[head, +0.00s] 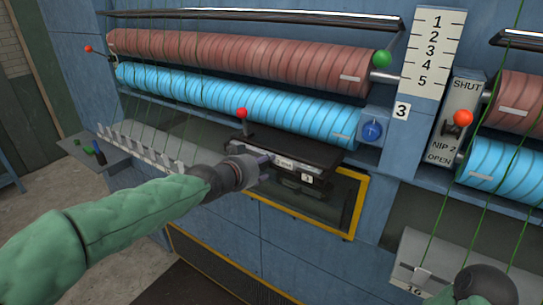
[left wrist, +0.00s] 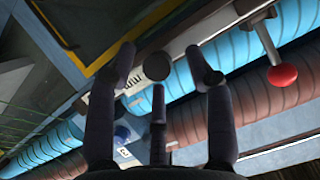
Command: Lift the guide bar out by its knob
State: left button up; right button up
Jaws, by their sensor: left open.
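The guide bar looks to be the pale, labelled bar (head: 284,162) set in a dark housing below the blue roller. In the left wrist view a pale bar with dark marks (left wrist: 178,47) runs diagonally, with a dark round knob (left wrist: 157,66) on it. My left gripper (head: 264,160) is at the bar's front in the head view, hiding its left part. In the left wrist view its dark fingers (left wrist: 160,75) are spread around the knob; I cannot tell whether they touch it. My right arm shows at the bottom right, but its fingers do not.
A red-knobbed lever (head: 242,113) rises just behind my left gripper; its red ball also shows in the left wrist view (left wrist: 282,76). Blue (head: 230,103) and brown (head: 250,58) rollers lie above. A yellow-edged opening (head: 357,208) is below right. Taut green threads cross the front.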

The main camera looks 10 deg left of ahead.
pick_arm(q)
grip_shut()
jog(key=shift+r, duration=0.1)
jog(key=shift+r, duration=0.1)
